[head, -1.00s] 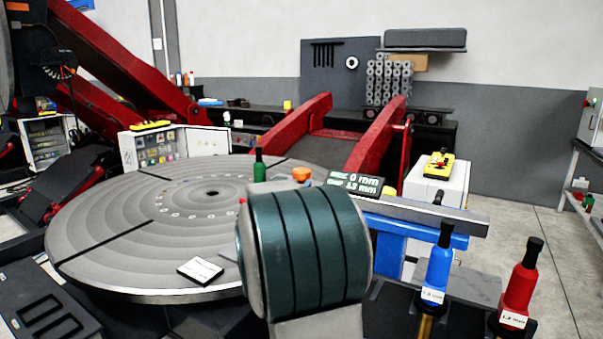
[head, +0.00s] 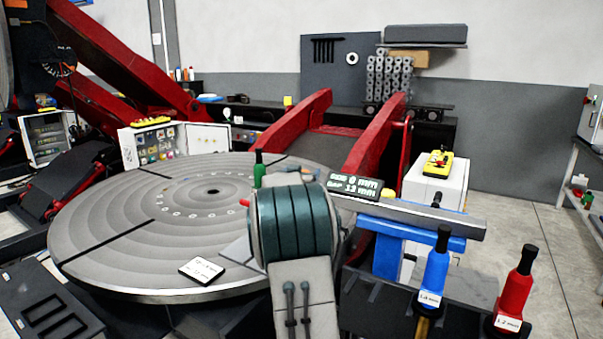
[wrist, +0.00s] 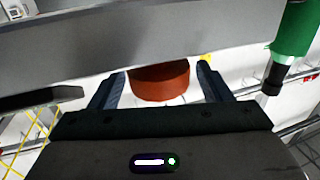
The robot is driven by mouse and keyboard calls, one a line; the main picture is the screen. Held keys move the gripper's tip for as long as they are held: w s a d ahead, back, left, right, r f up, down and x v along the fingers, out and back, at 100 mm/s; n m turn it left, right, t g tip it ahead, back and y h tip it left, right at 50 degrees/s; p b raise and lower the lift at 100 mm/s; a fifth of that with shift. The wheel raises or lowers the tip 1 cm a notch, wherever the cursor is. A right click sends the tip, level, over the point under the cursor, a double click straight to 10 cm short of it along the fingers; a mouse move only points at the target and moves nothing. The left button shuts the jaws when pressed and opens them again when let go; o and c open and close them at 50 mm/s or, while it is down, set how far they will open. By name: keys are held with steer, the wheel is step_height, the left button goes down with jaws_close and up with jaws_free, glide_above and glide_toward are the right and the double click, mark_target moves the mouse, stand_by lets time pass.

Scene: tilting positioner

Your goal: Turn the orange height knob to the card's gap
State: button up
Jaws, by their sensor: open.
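The orange knob (wrist: 160,82) shows in the wrist view between the two dark fingers of my gripper (wrist: 161,72). The gripper is open, one finger on each side of the knob; I cannot tell whether either touches it. In the head view my arm hides the knob and gripper. The white card (head: 202,270) lies on the round grey table (head: 95,215); its print is too small to read surely. The dark display (head: 356,186) has two green lines, the upper seeming to read 0 mm and the lower about 13 mm.
A grey metal beam (wrist: 130,45) crosses the wrist view just above the knob. Blue (head: 432,275) and red (head: 514,295) bottles stand at the front right.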

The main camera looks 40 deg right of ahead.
steer(key=c, duration=1)
steer(key=shift+o, duration=0.2)
steer(key=g+p, duration=0.1)
steer(key=p, duration=0.2)
steer(key=shift+a+r+m+h, duration=0.1)
steer(key=shift+r+m+h, duration=0.2)
steer(key=shift+r+m, duration=0.1)
steer(key=m+g+h+p, duration=0.1)
steer(key=g+p, duration=0.1)
steer(key=p, duration=0.2)
steer(key=shift+m, duration=0.3)
steer(key=shift+f+m+g+h+p, duration=0.2)
steer(key=shift+m+g+h+p, duration=0.1)
steer(key=shift+g+p, duration=0.2)
steer(key=shift+f, duration=0.1)
steer(key=o, duration=1)
steer(key=shift+c, duration=0.2)
